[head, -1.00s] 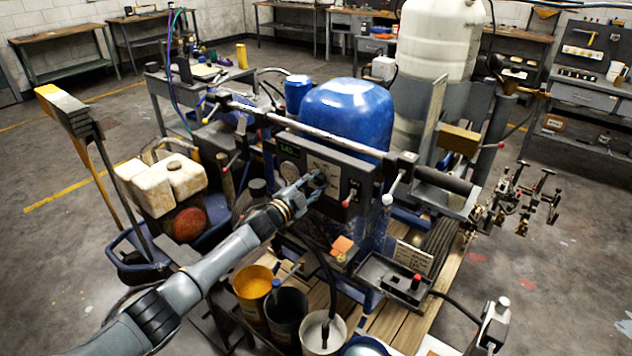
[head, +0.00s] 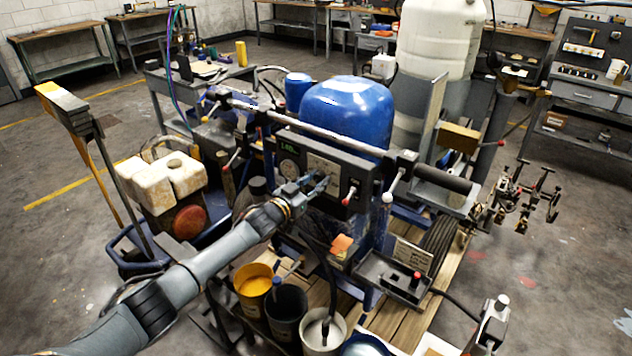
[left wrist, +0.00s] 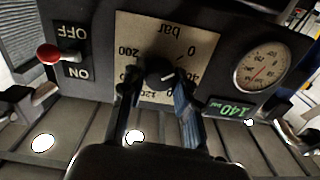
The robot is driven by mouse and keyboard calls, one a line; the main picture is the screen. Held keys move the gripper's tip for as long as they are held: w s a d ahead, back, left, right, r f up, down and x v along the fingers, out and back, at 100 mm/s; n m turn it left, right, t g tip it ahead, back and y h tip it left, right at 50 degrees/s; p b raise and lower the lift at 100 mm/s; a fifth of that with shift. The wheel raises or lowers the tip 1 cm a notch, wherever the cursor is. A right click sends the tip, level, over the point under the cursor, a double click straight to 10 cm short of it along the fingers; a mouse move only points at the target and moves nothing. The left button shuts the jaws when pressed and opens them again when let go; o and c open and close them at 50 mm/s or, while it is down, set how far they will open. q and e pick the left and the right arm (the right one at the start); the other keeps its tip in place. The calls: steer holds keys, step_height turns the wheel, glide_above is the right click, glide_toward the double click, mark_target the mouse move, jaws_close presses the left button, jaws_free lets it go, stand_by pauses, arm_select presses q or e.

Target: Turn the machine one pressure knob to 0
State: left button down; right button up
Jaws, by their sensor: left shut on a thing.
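The dark pressure knob (left wrist: 160,71) sits in the middle of a pale dial plate (left wrist: 205,47) marked in bar, seen upside down in the left wrist view. Its white mark points to the right, toward the side with the 0 and 40; the exact value is hard to tell. My left gripper (left wrist: 158,92) is shut on the knob, one finger on each side. In the head view, my left gripper (head: 318,186) is at the plate on the machine's dark control panel (head: 358,176), with the knob hidden by the fingers. My right gripper is not in view.
A green display (left wrist: 232,109) reads 140 beside a round gauge (left wrist: 262,67). A red-tipped ON/OFF switch (left wrist: 48,54) is on the panel's other side. A long handlebar (head: 300,128) runs above the panel. Buckets (head: 287,308) stand below my left arm.

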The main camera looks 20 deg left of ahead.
arm_select(q)
steer(key=shift+f+n, duration=0.1)
steer(key=shift+n, duration=0.5)
steer(key=c, duration=1)
jaws_free()
steer(key=shift+s, duration=0.1)
steer(key=v, duration=1.2)
